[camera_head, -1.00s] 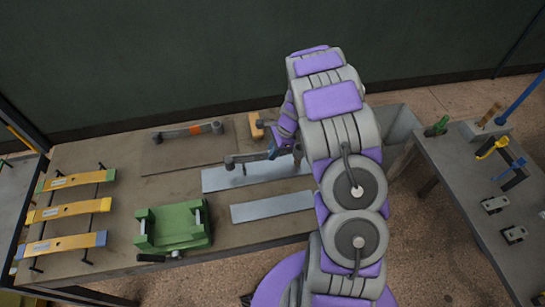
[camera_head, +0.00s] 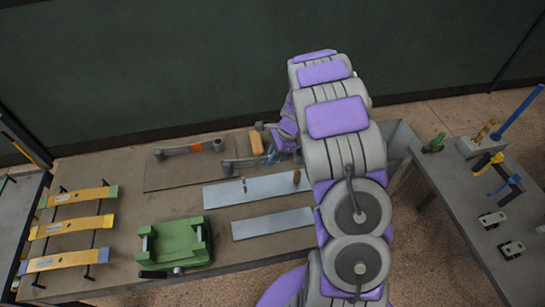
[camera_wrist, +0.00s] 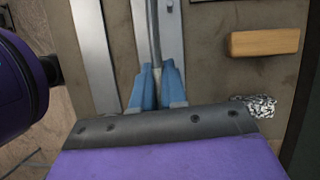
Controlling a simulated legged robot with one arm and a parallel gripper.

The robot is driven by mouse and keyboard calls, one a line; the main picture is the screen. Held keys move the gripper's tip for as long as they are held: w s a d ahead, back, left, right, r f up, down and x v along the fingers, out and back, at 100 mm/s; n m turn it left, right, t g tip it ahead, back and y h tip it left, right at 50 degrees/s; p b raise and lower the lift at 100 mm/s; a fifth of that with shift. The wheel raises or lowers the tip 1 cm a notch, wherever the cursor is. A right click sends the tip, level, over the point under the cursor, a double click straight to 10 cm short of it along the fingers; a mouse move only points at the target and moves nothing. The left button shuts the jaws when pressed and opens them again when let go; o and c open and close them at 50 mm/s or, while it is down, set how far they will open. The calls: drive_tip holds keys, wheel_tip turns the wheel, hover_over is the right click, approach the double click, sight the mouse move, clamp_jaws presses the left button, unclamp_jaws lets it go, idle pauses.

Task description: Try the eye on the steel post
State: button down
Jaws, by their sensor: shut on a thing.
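A grey bar (camera_head: 248,162) with a round eye at its left end is in my gripper (camera_wrist: 157,85). In the wrist view the blue fingers are shut on the bar (camera_wrist: 154,30), which runs away from me. A short thin grey post (camera_head: 244,185) stands on the back steel plate (camera_head: 222,195). The eye is above and left of this post in the head view, apart from it; its height cannot be told. A thicker brown post (camera_head: 297,177) stands at the same plate's right end. My arm hides most of the gripper in the head view.
A second bar with an orange band (camera_head: 190,148) lies on a brown mat. A wooden block (camera_wrist: 265,42) and steel wool (camera_wrist: 258,105) lie close by the gripper. A front plate (camera_head: 270,224), green fixture (camera_head: 175,245) and yellow leaf springs (camera_head: 72,228) occupy the bench.

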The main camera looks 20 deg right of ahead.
drive_tip(key=shift+r+p, duration=1.7)
drive_tip(key=shift+r, duration=1)
drive_tip(key=shift+d+f, duration=0.1)
drive_tip(key=shift+f, duration=0.05)
